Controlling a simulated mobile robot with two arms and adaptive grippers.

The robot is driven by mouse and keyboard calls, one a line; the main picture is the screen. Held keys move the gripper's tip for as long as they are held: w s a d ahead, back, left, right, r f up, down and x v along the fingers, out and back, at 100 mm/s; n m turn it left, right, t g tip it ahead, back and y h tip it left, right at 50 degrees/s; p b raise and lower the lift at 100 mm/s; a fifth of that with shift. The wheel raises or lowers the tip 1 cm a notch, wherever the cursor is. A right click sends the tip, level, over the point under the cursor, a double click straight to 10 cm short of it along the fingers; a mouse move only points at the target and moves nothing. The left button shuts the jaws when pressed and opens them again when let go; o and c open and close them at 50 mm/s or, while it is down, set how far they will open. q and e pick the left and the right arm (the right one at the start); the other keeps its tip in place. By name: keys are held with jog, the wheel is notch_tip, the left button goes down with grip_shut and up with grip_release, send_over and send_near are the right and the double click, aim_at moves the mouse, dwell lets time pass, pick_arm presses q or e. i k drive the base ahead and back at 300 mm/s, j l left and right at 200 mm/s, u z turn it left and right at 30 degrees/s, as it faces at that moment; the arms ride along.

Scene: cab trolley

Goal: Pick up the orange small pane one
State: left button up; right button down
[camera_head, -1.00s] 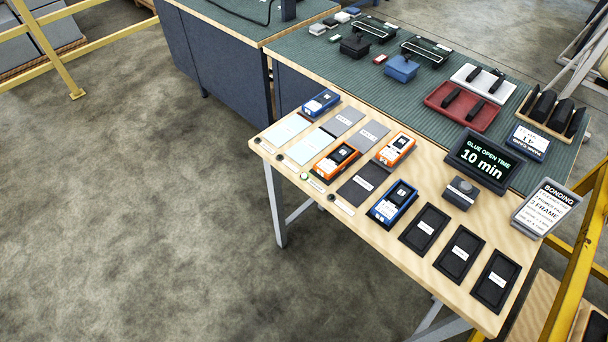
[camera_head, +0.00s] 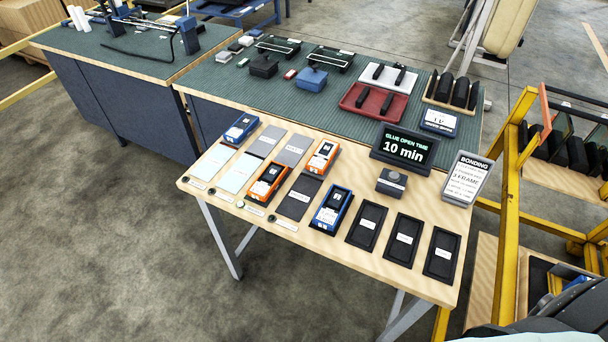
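Two orange-framed devices lie on the wooden bench top (camera_head: 330,243). One orange device (camera_head: 268,182) lies in the front row, left of a dark grey mat. The other orange device (camera_head: 322,157) lies farther back and to the right. Both have dark and white parts inside the frame; their panes are too small to tell apart. A blue-framed device (camera_head: 332,209) lies right of the front orange one, and another blue device (camera_head: 241,128) lies at the back left. Neither of my grippers shows in the head view.
Several black trays (camera_head: 403,240) line the right side of the bench. A timer display (camera_head: 403,149) reading "10 min" and a bonding sign (camera_head: 467,179) stand behind them. A yellow rail frame (camera_head: 509,215) stands to the right. The floor (camera_head: 110,240) at the left front is clear.

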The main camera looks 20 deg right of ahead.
aim_at(262, 187)
jog(key=i+j+z, duration=0.2)
jog(key=i+j, duration=0.2)
jog(key=j, duration=0.2)
jog(key=i+j+z, duration=0.1)
jog(key=j, duration=0.25)
jog(key=i+j, duration=0.25)
jog(key=i+j+z, duration=0.15)
jog(key=j, duration=0.25)
